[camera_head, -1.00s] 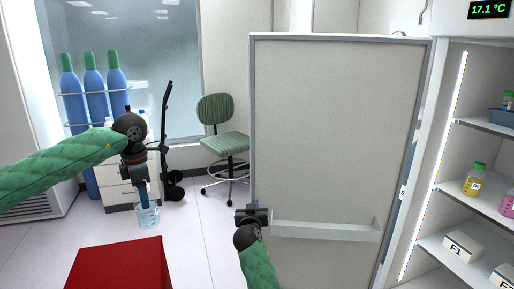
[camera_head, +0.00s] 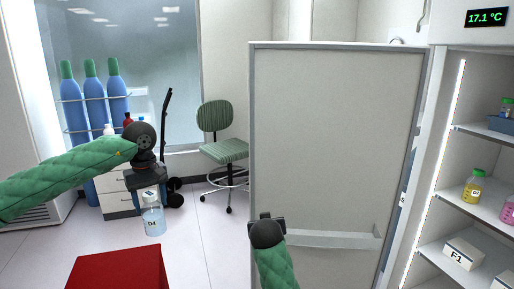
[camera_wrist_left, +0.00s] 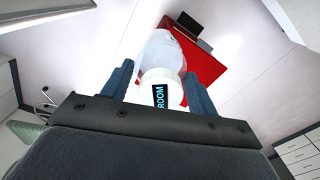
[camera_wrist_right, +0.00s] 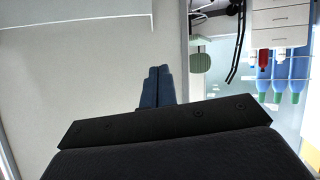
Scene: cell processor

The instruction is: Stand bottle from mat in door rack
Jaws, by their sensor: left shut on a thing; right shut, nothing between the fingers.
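A clear bottle with pale blue liquid, a white cap and a dark-lettered label (camera_head: 153,217) hangs upright from my left gripper (camera_head: 150,190), above and behind the red mat (camera_head: 118,268). In the left wrist view the fingers are shut on the bottle's white cap (camera_wrist_left: 162,90), which reads "ROOM". The door rack (camera_head: 325,240) is a pale ledge low on the inside of the open fridge door (camera_head: 335,140). My right gripper (camera_head: 266,225) is shut and empty in front of the rack's left end. In the right wrist view its fingertips (camera_wrist_right: 157,72) are together.
The open fridge at right has shelves with a yellow bottle (camera_head: 474,187), a pink bottle (camera_head: 509,209) and a white box marked F1 (camera_head: 463,253). A green chair (camera_head: 222,150), drawers and blue gas cylinders (camera_head: 93,95) stand behind. Floor between mat and door is clear.

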